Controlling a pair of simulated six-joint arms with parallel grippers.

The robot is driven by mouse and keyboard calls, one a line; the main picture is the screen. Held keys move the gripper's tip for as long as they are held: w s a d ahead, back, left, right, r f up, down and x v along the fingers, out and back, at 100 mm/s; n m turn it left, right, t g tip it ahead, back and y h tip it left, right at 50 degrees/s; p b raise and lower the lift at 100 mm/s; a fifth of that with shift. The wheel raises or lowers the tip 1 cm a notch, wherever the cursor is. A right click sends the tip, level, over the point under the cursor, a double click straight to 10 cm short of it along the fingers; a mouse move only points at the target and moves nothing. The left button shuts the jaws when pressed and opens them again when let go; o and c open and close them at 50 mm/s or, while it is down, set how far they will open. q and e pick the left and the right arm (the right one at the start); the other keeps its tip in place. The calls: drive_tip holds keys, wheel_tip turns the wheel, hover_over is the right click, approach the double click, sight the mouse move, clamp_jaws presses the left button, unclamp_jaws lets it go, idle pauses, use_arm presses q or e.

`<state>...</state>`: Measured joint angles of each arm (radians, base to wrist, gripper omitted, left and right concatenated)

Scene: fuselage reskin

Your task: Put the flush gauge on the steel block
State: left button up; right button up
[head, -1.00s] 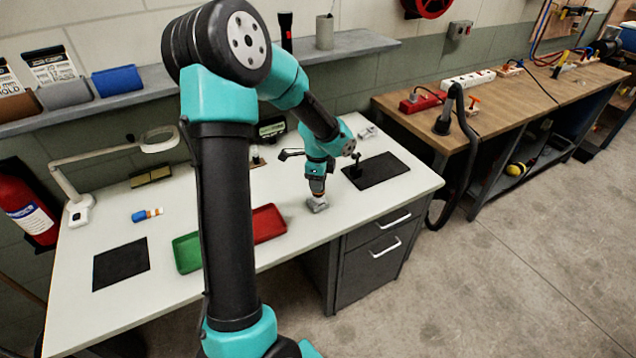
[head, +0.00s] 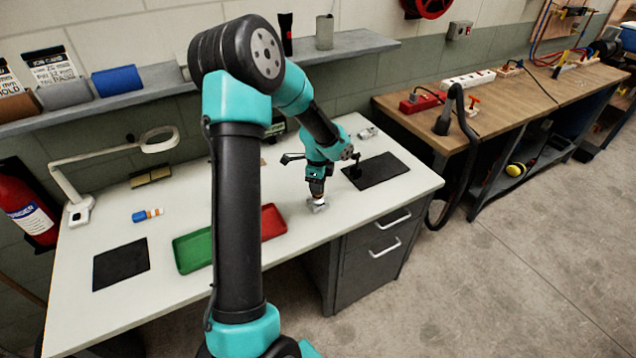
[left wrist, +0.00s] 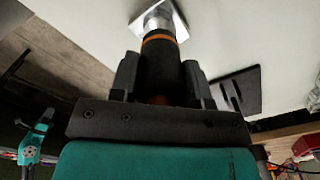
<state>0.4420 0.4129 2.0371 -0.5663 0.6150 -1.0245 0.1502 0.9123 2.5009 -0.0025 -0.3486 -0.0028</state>
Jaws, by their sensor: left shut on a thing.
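My left gripper (head: 317,187) is shut on the flush gauge, a dark cylinder with an orange ring, which is mostly hidden by the fingers in the head view. In the left wrist view the flush gauge (left wrist: 160,65) sits between the two dark fingers. The steel block (head: 318,207) is a small silver piece on the white table, right below the gripper. It also shows in the left wrist view (left wrist: 172,13), at the gauge's silvery far end. I cannot tell whether gauge and block touch.
Red (head: 273,222) and green (head: 193,251) trays lie left of the block, partly behind my arm. A black mat (head: 385,172) lies to the right, another (head: 121,264) far left. The table's front edge is close.

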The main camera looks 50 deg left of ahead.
use_arm(q)
drive_tip(key=shift+f, duration=0.15)
drive_tip(key=o, duration=1.1)
wheel_tip(320, 180, up, 12)
drive_tip(key=shift+r, duration=0.2)
idle(0.4)
